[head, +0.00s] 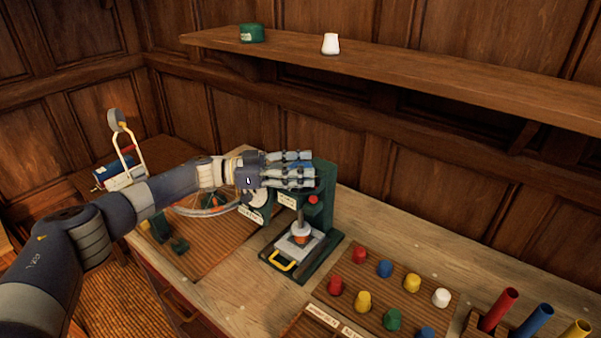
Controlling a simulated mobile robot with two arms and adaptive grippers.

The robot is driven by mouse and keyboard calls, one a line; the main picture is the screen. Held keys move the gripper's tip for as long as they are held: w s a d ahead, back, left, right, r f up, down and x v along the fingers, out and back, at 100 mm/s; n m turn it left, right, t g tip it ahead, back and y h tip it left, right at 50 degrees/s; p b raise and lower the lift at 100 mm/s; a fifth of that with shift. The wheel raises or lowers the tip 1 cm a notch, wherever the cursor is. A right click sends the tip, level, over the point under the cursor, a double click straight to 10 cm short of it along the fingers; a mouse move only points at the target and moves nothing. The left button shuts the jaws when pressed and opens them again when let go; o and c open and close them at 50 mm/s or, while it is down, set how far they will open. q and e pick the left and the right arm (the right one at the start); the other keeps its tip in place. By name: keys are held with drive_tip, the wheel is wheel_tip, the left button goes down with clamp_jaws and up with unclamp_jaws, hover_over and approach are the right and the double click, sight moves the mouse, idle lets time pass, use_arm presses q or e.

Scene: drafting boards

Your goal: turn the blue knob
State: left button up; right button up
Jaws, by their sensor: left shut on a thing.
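A green press-like machine (327,205) stands on the wooden bench, with white labels and a small red knob (313,199) on its front. My left gripper (310,168) reaches in from the left to the top of this machine. Its fingers are shut around the blue knob (306,164), of which only a little blue shows between them. The fingers hide the rest of the knob, so its angle cannot be told. An orange and white piece (301,234) sits in the machine's base, above a yellow handle (283,261). My right gripper is not in view.
A board with several coloured pegs (363,301) lies right of the machine, near upright red, blue and yellow tubes (497,310). A wheel (215,206) is partly behind my left arm. A wall shelf (420,71) holds a green piece (251,33) and a white piece (331,44).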

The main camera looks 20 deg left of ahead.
use_arm(q)
drive_tip(key=o, duration=1.1)
drive_tip(key=shift+d, duration=0.1)
drive_tip(key=shift+c, duration=0.2)
drive_tip(key=v, duration=1.2)
drive_tip(key=shift+w, duration=0.1)
